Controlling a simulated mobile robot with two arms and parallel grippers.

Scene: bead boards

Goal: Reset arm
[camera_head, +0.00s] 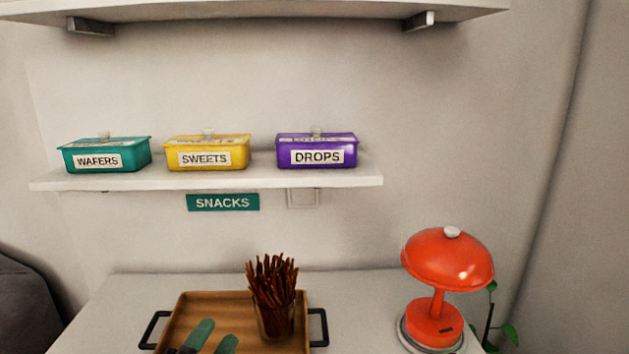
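The two green fingertips of my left gripper (214,340) show at the bottom edge, in front of the brown tray (240,299). A gap shows between them with nothing in it, so the gripper looks open. The rest of it is cut off by the frame. It is to the left of a glass of thin brown sticks (274,300) and appears apart from it. My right gripper is not in view.
A shelf (366,176) holds teal WAFERS (127,158), yellow SWEETS (236,157) and purple DROPS (350,153) boxes, all lidded. A SNACKS sign (222,203) is below. A red lamp (447,262) stands right of the tray on the white surface (357,310), near a plant (490,315).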

